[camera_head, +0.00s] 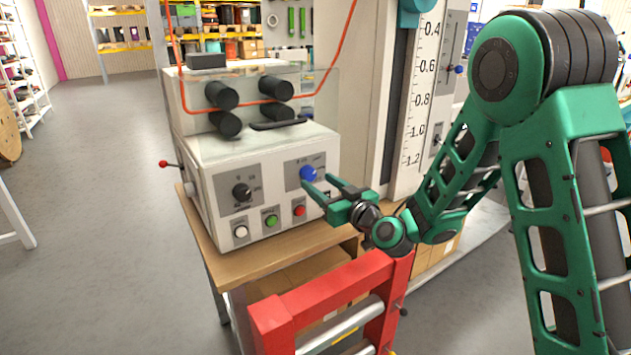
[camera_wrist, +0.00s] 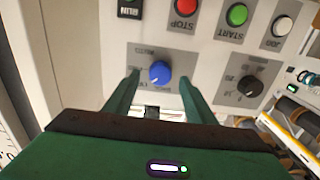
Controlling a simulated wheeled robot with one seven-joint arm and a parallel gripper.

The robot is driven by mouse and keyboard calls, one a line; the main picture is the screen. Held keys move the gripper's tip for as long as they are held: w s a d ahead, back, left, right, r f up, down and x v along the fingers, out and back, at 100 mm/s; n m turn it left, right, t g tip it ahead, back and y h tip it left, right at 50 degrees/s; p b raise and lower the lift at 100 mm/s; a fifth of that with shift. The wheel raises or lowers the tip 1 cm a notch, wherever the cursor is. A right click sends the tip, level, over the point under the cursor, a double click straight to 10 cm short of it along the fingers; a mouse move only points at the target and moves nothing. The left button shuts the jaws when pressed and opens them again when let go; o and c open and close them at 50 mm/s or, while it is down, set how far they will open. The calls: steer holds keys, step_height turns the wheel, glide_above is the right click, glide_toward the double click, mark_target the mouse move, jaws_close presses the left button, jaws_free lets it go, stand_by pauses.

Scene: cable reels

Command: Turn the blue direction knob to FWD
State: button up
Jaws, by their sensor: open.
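The blue direction knob (camera_head: 308,174) sits on a grey plate at the upper right of the machine's front panel. It also shows in the wrist view (camera_wrist: 160,72), near the middle of its plate. My gripper (camera_head: 318,190) is open, its green fingers pointing at the panel. In the wrist view the fingertips (camera_wrist: 160,76) lie on either side of the knob, with a gap on each side. I cannot tell whether they reach its depth. The plate's lettering is too small or partly covered to read, so the knob's setting is unclear.
A black knob (camera_head: 241,192) is left of the blue one. White (camera_head: 240,231), green (camera_head: 271,221) and red (camera_head: 299,210) buttons run below. An orange cable (camera_head: 262,105) crosses black rollers above. A red frame (camera_head: 330,300) stands in front, below my arm.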

mark_target(312, 177)
steer(key=shift+x, duration=1.8)
steer(key=c, duration=1)
